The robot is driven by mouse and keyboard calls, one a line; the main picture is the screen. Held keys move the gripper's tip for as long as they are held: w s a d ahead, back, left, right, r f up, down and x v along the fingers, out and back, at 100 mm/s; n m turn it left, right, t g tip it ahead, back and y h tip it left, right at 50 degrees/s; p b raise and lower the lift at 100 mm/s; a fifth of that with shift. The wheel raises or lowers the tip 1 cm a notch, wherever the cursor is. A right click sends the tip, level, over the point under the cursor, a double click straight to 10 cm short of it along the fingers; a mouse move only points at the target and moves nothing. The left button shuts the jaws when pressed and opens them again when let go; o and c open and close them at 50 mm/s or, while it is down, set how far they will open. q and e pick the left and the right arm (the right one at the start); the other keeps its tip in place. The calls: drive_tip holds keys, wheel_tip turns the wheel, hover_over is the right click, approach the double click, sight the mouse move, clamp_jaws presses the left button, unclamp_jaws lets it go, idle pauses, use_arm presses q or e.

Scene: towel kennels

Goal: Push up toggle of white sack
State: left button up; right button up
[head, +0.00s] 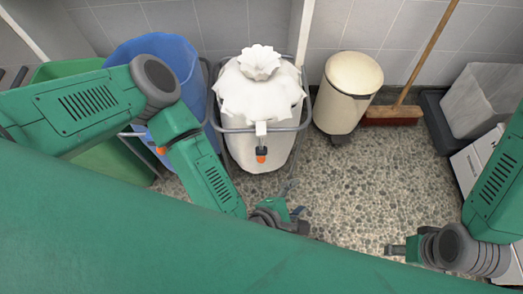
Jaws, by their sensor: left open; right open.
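The white sack (258,97) hangs upright in a grey-rimmed frame at the back middle, its gathered top ruffled and closed. A small dark toggle with an orange tip (261,154) hangs on the front of the sack, below a white tab (261,128). My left gripper (293,200) is open and empty, in front of the sack, lower and slightly right of the toggle, apart from it. My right gripper (388,249) is at the lower right, well away from the sack; its fingers are small in view and hold nothing visible.
A blue sack (180,62) and a green one (75,68) stand left of the white sack, partly behind my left arm. A cream pedal bin (350,85) stands close on the right. A broom (393,116) and grey bin (482,100) are further right. Pebbled floor (370,190) is clear.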

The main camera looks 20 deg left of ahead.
use_arm(q)
drive_tip(key=w+a+f+n+t+y+b, duration=0.2)
drive_tip(key=w+a+f+n+t+y, duration=0.15)
drive_tip(key=n, duration=0.65)
drive_tip(key=n+y, duration=0.6)
drive_tip(key=n, duration=0.2)
approach(261, 150)
drive_tip(key=shift+g, duration=0.25)
drive_tip(key=b+x, duration=0.4)
drive_tip(key=x, duration=0.6)
drive_tip(key=shift+w+b, duration=0.3)
drive_tip(key=shift+b, duration=0.05)
clamp_jaws()
drive_tip(key=shift+r, duration=0.15)
